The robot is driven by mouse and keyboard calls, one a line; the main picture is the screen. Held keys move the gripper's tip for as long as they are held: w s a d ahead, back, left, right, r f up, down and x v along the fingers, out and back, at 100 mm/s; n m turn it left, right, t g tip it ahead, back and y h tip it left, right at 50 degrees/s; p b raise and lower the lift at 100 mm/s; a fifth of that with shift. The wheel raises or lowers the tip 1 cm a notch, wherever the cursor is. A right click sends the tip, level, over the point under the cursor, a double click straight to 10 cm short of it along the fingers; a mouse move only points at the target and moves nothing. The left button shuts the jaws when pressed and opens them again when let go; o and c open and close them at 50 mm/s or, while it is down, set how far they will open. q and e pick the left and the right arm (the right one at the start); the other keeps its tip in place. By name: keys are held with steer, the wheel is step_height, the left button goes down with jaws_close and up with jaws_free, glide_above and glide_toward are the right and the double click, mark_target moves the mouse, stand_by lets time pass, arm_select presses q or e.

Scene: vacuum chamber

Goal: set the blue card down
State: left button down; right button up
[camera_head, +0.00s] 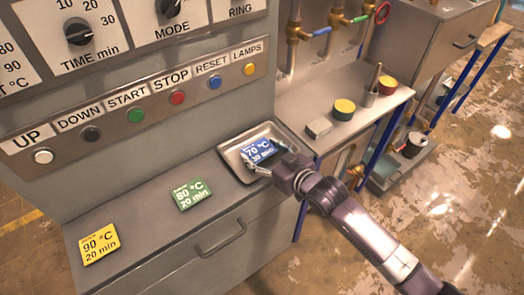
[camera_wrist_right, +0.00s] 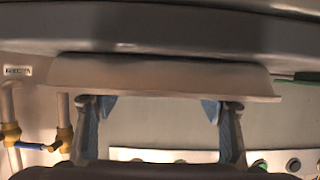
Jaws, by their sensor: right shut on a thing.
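The blue card (camera_head: 258,150), marked 70 °C 20 min, shows inside the outline of a shallow metal tray (camera_head: 230,162) on the counter's right end. My right gripper (camera_head: 265,158) is shut on the card, one finger at each side of it. Whether the card touches the tray floor I cannot tell. In the right wrist view the two fingers (camera_wrist_right: 160,112) stand apart below the tray's rim (camera_wrist_right: 160,82), with the card's face not visible. My left gripper is not in view.
A green card (camera_head: 190,195) and a yellow card (camera_head: 99,244) lie on the counter left of the tray. The panel with a row of buttons (camera_head: 136,115) rises behind. A side bench (camera_head: 340,138) with small pots stands to the right. The counter between the cards is bare.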

steer(key=shift+f, duration=0.1)
steer(key=o, duration=1)
steer(key=shift+o, duration=0.2)
steer(key=shift+r, duration=0.2)
steer(key=shift+s+d, duration=0.2)
steer(key=shift+s, duration=0.15)
steer(key=b+v, duration=0.1)
steer(key=v, duration=1)
